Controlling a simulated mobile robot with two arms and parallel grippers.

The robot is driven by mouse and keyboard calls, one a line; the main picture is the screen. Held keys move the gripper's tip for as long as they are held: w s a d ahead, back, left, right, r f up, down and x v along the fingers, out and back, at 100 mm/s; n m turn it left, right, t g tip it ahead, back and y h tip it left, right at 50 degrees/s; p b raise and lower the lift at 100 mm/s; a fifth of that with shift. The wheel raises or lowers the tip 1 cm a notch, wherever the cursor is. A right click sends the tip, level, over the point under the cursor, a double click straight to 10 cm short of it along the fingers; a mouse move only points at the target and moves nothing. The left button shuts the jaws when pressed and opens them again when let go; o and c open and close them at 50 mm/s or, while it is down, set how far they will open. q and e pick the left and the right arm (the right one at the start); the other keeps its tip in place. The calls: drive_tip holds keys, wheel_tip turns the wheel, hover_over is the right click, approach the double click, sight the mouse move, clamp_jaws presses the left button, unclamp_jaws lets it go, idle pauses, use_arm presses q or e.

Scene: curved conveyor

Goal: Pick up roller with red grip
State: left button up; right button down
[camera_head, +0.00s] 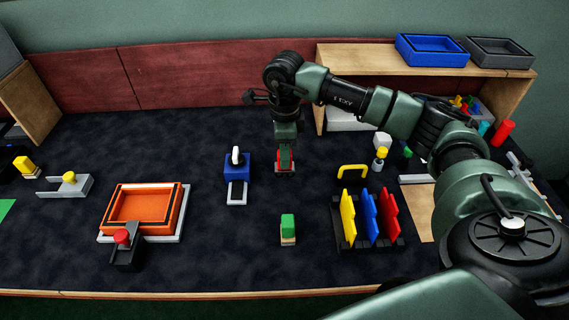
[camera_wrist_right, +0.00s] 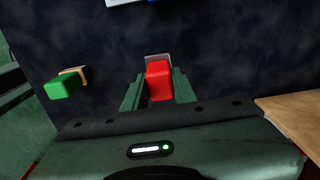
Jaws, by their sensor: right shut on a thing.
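The roller with red grip (camera_head: 284,172) is at the middle of the table. My right gripper (camera_head: 285,157) reaches down over it from above and is shut on its red grip. In the right wrist view the red grip (camera_wrist_right: 158,81) sits between the two green fingers (camera_wrist_right: 157,92), with a pale grey part showing beyond it. Its underside is hidden, so I cannot tell whether it touches the table. My left gripper is not in view.
A green-gripped block (camera_head: 288,227) stands in front, also seen in the wrist view (camera_wrist_right: 63,87). A blue holder (camera_head: 237,168) is at left. A rack with yellow, blue and red panels (camera_head: 369,217) is at right, with a yellow handle (camera_head: 353,170) behind it. An orange tray (camera_head: 142,207) lies further left.

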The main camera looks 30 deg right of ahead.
wheel_tip(320, 180, up, 16)
drive_tip(key=shift+f, duration=0.15)
drive_tip(key=c, duration=1.9)
unclamp_jaws()
clamp_jaws()
